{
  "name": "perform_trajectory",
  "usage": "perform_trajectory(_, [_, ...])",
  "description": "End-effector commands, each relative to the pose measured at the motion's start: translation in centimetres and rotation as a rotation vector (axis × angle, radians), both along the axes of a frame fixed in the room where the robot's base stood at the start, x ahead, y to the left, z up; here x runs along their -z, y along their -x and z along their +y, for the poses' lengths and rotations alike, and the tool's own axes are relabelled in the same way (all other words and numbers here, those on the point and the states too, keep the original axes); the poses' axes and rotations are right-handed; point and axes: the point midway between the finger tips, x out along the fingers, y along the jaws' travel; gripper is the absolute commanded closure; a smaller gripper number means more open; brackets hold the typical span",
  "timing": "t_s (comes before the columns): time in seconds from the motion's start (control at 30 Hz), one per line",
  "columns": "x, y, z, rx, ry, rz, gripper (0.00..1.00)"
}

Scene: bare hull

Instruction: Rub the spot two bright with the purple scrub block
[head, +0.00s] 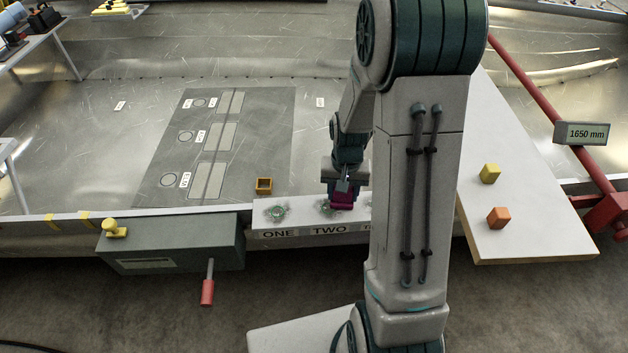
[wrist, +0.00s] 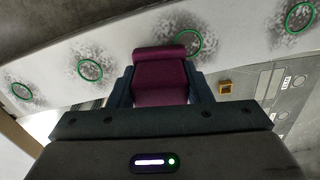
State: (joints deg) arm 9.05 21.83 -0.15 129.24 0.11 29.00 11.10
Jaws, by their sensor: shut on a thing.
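The purple scrub block (head: 342,199) is held in my gripper (head: 342,186), which is shut on it. The block also shows between the fingers in the wrist view (wrist: 160,82). Spot two (head: 326,208) is a grey, scuffed patch with a green ring on the white strip, above the label TWO (head: 330,229). In the wrist view, spot two (wrist: 188,42) lies just beyond the block's upper right edge, partly covered by it. In the head view the block is just right of the spot's ring. I cannot tell whether it touches the strip.
Spot one (head: 277,212) is left of spot two; further spots (wrist: 91,70) are hidden by my arm in the head view. A small orange open box (head: 264,186) stands behind the strip.

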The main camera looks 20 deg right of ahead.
Motion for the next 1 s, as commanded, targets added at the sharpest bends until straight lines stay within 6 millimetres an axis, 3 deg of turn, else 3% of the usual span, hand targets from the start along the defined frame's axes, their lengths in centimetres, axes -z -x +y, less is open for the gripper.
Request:
perform_trajectory(0.17, [-0.6,0.0,-0.6,-0.006,0.000,0.001,0.76])
perform_trajectory(0.23, [-2.7,-0.1,-0.6,-0.006,0.001,-0.006,0.76])
perform_trajectory(0.7, [-6.6,0.0,-0.6,-0.005,0.001,-0.002,0.76])
perform_trajectory(1.0, [-8.0,0.0,-0.6,-0.006,0.000,-0.001,0.76])
